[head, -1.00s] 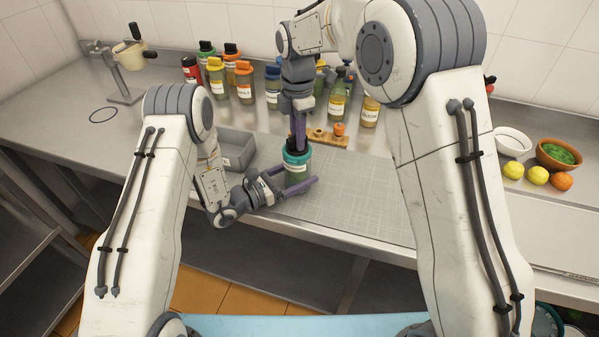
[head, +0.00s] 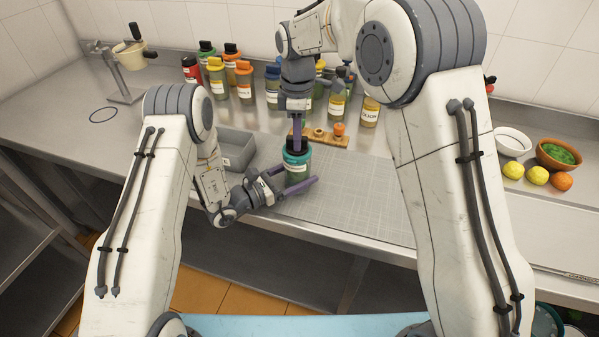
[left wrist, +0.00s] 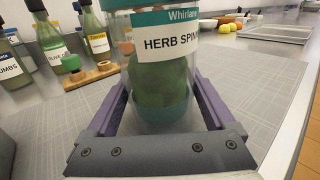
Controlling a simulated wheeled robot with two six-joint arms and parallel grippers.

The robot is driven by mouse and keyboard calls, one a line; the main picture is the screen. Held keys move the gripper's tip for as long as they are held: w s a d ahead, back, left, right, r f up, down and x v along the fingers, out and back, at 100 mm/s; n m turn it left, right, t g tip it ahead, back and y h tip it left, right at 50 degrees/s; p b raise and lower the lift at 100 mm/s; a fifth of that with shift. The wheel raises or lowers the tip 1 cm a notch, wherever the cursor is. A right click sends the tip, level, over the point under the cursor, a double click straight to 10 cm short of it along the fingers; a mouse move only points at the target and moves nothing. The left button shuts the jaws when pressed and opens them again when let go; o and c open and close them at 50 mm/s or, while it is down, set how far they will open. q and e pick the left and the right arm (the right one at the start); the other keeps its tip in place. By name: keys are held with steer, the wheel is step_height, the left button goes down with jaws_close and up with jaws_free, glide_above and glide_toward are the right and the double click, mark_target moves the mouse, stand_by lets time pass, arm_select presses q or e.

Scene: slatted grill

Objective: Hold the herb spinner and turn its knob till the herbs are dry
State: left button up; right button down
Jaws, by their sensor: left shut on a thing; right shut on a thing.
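The herb spinner (head: 297,172) is a clear jar with a teal lid band, standing upright on the gridded mat. In the left wrist view its label (left wrist: 171,42) reads "HERB SPIN", and green herbs (left wrist: 163,85) show inside. My left gripper (head: 300,187) is shut around the jar's lower body, its purple fingers on either side; it also shows in the left wrist view (left wrist: 163,112). My right gripper (head: 297,140) points straight down from above and is shut on the dark knob (head: 296,153) at the top of the spinner. The knob is partly hidden by the fingers.
A grey tray (head: 236,140) stands left of the spinner. Behind it are a wooden rack (head: 322,140) and several bottles (head: 337,107). Bowls (head: 559,154) and fruit (head: 538,176) sit at the right. The mat (head: 365,200) is clear right of the spinner.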

steer(key=c, duration=0.7)
jaws_free()
steer(key=shift+s+a+f, duration=0.1)
steer(key=shift+a+f, duration=0.15)
steer(key=shift+f, duration=0.25)
steer(key=shift+d+r, duration=0.2)
steer(key=shift+r, duration=3.05)
